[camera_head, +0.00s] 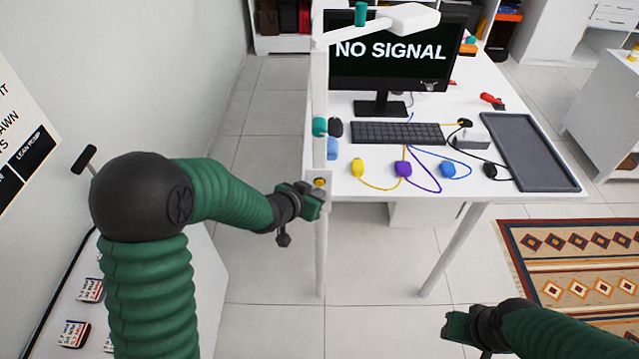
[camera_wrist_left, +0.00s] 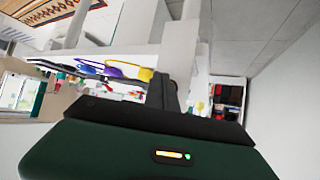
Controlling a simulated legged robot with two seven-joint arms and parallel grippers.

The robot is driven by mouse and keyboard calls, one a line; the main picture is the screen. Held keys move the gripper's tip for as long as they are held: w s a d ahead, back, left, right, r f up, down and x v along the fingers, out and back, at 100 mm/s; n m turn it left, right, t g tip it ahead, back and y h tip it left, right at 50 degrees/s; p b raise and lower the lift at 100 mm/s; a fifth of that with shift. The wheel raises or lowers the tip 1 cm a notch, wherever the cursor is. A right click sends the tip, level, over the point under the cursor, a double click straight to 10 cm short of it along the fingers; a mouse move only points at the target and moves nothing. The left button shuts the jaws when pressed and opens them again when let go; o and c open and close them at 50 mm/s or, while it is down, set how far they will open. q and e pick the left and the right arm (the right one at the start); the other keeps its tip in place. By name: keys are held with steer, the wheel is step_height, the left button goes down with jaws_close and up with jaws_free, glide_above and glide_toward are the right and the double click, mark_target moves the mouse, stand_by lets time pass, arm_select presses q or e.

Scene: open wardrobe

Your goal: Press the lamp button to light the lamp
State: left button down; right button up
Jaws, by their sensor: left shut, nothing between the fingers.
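The white lamp stands at the desk's near left corner, with a tall post (camera_head: 319,90) and an arm reaching right to its head (camera_head: 410,17). I cannot tell whether it is lit. A small yellow button (camera_head: 319,182) sits low on the post. My left gripper (camera_head: 316,198) is shut and empty, with its tip right at the button; I cannot tell whether they touch. In the left wrist view the white post (camera_wrist_left: 180,50) rises just beyond the dark fingers, and the button is not visible. My right gripper (camera_head: 457,326) is low at the bottom right, away from the lamp, its jaws unclear.
The white desk (camera_head: 455,200) holds a monitor (camera_head: 390,60) reading "NO SIGNAL", a keyboard (camera_head: 397,132), a grey tray (camera_head: 527,150) and yellow, purple and blue plugs with cables. A patterned rug (camera_head: 590,265) lies at right.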

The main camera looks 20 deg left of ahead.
stand_by(0.3)
arm_select(q)
steer(key=shift+w+a+p, duration=0.15)
steer(key=shift+w+p, duration=0.15)
steer(key=shift+w, duration=0.1)
steer(key=shift+w+a+r, duration=0.1)
steer(key=shift+w, duration=0.3)
stand_by(0.7)
steer(key=shift+s+d, duration=0.25)
steer(key=shift+s, duration=0.6)
steer(key=s, duration=0.2)
steer(key=s+d, duration=0.1)
steer(key=s, duration=0.1)
steer(key=shift+s+d+b, duration=0.2)
steer(key=shift+s+b, duration=0.2)
